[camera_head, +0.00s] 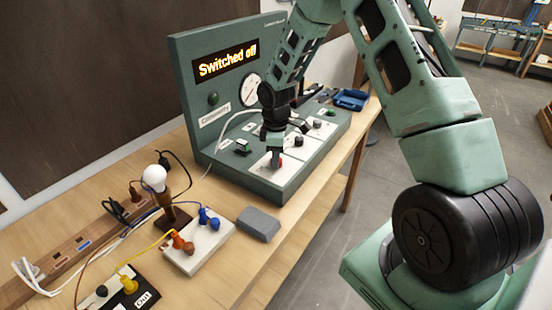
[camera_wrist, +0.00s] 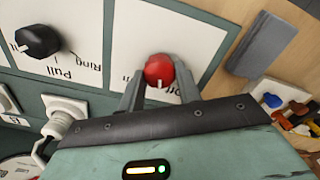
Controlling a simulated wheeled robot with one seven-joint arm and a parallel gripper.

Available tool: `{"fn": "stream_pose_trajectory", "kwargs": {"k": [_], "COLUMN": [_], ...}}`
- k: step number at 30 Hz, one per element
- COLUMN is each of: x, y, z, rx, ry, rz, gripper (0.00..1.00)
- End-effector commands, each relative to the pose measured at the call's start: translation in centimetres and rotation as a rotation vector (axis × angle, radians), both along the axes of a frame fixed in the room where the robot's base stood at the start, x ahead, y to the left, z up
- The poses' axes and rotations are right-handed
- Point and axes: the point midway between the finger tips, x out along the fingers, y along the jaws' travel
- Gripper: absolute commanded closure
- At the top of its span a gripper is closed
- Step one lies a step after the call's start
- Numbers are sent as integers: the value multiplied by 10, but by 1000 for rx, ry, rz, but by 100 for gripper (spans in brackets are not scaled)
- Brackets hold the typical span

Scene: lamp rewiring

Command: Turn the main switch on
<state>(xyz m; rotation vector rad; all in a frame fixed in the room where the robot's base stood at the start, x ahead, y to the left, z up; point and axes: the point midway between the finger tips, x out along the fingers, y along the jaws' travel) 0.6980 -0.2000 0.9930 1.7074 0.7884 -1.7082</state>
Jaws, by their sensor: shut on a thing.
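The main switch is a red rotary knob (camera_wrist: 159,71) with a white pointer mark, on a white plate (camera_wrist: 190,35) lettered with "Off" at its right. My gripper (camera_wrist: 159,88) is shut on the red knob, one finger on each side of it. In the head view my gripper (camera_head: 274,152) points down at the front left of the green console (camera_head: 262,190), and a bit of the red knob (camera_head: 279,162) shows beside the fingers. The console's display (camera_head: 226,61) reads "Switched off".
A black knob (camera_wrist: 38,42) on a plate lettered "Pull" and "Ring" sits beside the red one. A grey block (camera_head: 259,223), a lamp bulb (camera_head: 154,178) on a stand, a white board with blue and orange plugs (camera_head: 198,247) and loose wires lie on the wooden table left of the console.

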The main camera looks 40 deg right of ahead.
Motion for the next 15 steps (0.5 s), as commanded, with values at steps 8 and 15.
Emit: {"fn": "stream_pose_trajectory", "kwargs": {"k": [8, 15], "x": [1, 1], "y": [0, -1], "z": [-1, 0], "rx": [-1, -2], "ry": [-1, -2], "rz": [-262, -489], "gripper": [89, 89]}}
